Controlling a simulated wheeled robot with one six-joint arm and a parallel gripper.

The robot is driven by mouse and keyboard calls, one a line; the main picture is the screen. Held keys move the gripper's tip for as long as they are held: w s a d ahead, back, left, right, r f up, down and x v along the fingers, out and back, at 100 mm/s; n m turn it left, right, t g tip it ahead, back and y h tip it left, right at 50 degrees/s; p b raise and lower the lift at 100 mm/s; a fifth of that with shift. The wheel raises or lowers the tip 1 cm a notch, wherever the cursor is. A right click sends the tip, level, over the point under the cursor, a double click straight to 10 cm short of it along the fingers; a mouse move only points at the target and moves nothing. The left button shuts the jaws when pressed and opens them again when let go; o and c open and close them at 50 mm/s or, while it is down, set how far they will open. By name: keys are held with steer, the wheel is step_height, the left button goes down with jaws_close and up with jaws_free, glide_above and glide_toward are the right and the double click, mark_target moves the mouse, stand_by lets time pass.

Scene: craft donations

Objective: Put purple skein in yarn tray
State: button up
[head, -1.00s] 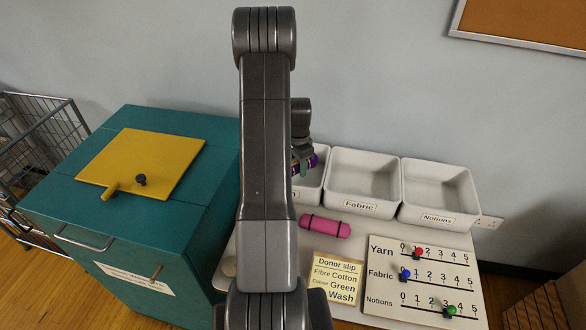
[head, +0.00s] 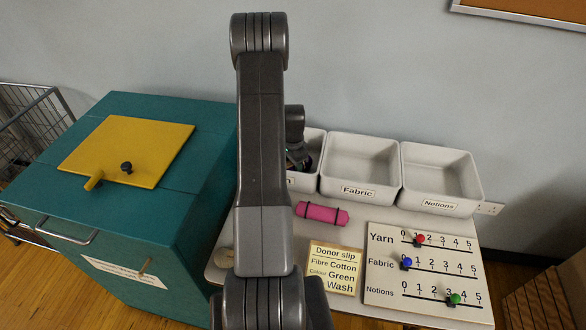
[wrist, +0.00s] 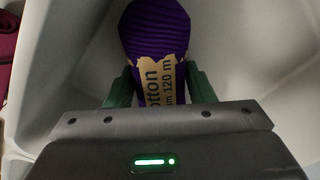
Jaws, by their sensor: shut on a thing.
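The purple skein (wrist: 155,35) with a tan paper band fills the middle of the wrist view. My gripper (wrist: 160,90) is shut on it, one green finger on each side of the band. The skein is inside the white yarn tray (wrist: 240,60), whose pale walls surround it; whether it touches the floor I cannot tell. In the head view the yarn tray (head: 312,150) is the leftmost of the row, mostly behind my arm, its label nearly covered. My gripper (head: 299,160) shows there only in part, down at the tray, and the skein is hidden.
The fabric tray (head: 361,190) and notions tray (head: 439,205) stand empty to the right. A pink roll (head: 322,213), donor slip (head: 333,268) and slider board (head: 422,268) lie on the table in front. A teal cabinet (head: 190,220) with a yellow panel (head: 125,150) stands left.

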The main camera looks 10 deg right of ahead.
steer(key=shift+r, duration=0.1)
steer(key=shift+f, duration=0.3)
steer(key=o, duration=1)
steer(key=shift+r, duration=0.15)
steer(key=shift+c, duration=0.2)
step_height(320, 180, up, 12)
steer(key=p, duration=0.5)
steer(key=shift+r, duration=0.15)
